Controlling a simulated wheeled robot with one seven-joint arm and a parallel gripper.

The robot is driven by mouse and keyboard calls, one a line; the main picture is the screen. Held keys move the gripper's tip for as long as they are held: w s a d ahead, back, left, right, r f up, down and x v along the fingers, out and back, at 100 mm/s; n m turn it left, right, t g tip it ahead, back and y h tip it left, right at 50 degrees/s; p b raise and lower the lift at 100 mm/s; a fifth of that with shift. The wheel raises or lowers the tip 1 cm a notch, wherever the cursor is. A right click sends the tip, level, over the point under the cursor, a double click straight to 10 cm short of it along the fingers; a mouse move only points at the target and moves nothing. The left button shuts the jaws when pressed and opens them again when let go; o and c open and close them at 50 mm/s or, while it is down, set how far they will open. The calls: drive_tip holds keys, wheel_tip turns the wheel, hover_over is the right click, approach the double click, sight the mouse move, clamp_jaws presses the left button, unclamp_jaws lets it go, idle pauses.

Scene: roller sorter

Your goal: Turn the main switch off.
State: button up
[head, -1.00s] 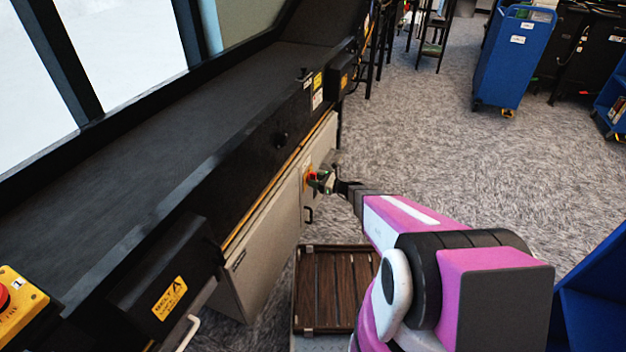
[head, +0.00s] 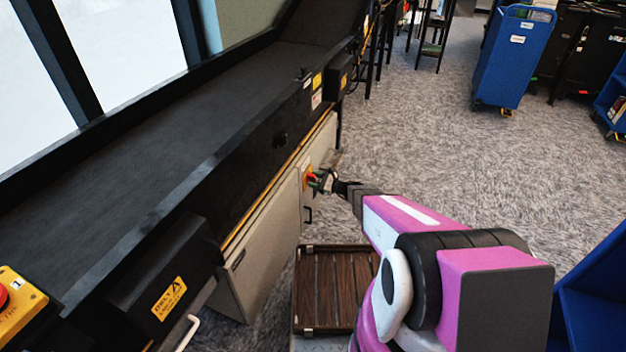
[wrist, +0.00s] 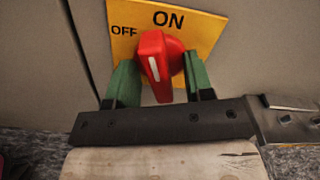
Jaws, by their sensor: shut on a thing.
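The main switch is a red rotary knob (wrist: 160,62) on a yellow plate (wrist: 206,32), marked ON at the top and OFF at the upper left in the wrist view. The knob's white mark points up and slightly left, between the two words. My gripper (wrist: 160,85) has its green fingertips on either side of the knob and is shut on it.
The grey cabinet (head: 262,255) sits below the black conveyor (head: 190,130). A black door handle (head: 309,215) is just below the switch. A brown slatted platform (head: 335,290) stands on the floor below my arm. Open carpet lies to the right, with a blue cart (head: 515,60) farther back.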

drive_tip(key=n, duration=0.4)
drive_tip(key=shift+w+a+n, duration=0.25)
drive_tip(key=shift+a+n, duration=0.05)
drive_tip(key=shift+a, duration=0.05)
drive_tip(key=n, duration=0.7)
drive_tip(key=shift+w, duration=0.1)
drive_tip(key=shift+w+n, duration=0.1)
drive_tip(key=shift+n, duration=1.8)
drive_tip(key=shift+c, duration=0.3)
drive_tip(key=o, duration=0.8)
drive_tip(key=shift+o, duration=0.2)
drive_tip(key=shift+d, duration=0.1)
drive_tip(key=shift+s+d, duration=0.75)
drive_tip(key=shift+d, duration=0.25)
drive_tip(key=shift+v, duration=2.5)
